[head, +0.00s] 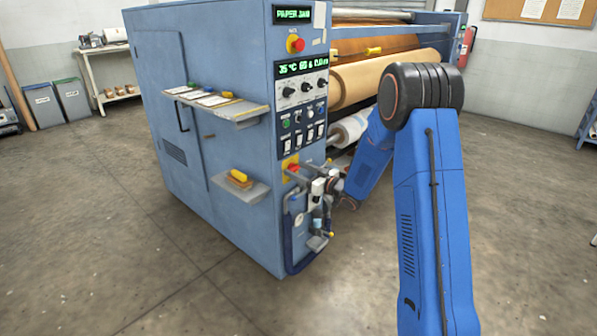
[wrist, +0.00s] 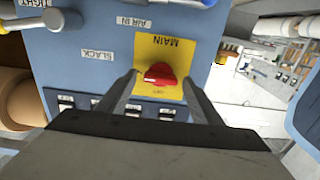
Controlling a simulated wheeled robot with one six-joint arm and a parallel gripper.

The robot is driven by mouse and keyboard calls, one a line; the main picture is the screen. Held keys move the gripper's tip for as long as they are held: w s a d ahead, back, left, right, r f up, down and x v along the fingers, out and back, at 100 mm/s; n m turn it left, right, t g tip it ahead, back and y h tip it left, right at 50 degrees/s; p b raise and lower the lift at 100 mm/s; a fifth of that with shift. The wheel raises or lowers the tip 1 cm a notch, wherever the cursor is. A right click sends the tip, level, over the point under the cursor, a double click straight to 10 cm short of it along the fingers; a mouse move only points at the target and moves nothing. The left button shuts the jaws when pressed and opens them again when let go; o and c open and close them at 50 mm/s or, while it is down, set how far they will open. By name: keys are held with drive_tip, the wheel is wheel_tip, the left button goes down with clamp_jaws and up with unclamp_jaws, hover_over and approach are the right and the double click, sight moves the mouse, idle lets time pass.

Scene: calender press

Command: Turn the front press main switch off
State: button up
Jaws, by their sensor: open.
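The main switch is a red knob on a yellow plate, on the blue press's end face below the rows of switches. In the head view the yellow plate (head: 287,162) shows at the lower part of the panel, partly covered by my wrist. In the wrist view the red knob (wrist: 160,74) sits on the yellow plate (wrist: 176,50), whose "MAIN" label appears upside down. My gripper (wrist: 161,82) is open, with one finger on each side of the knob. I cannot tell whether the fingers touch it. In the head view my gripper (head: 307,181) is small and cluttered.
Small switches (wrist: 110,103) lie close to my fingers in the wrist view. A red emergency button (head: 295,43) and dials (head: 305,88) are higher on the panel. Shelves (head: 225,108) stick out on the press's left side. The floor in front is clear.

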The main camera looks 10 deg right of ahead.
drive_tip(key=c, duration=1.1)
drive_tip(key=shift+o, duration=0.2)
drive_tip(key=shift+n, duration=0.3)
drive_tip(key=n, duration=0.4)
drive_tip(key=shift+a, duration=0.1)
drive_tip(key=n, duration=0.4)
drive_tip(key=shift+s+f+n, duration=0.1)
drive_tip(key=shift+n, duration=0.3)
drive_tip(key=n, duration=0.4)
drive_tip(key=shift+a+n, duration=0.1)
drive_tip(key=shift+n, duration=0.2)
drive_tip(key=shift+f+n, duration=0.15)
drive_tip(key=shift+n, duration=1.75)
drive_tip(key=shift+s, duration=0.1)
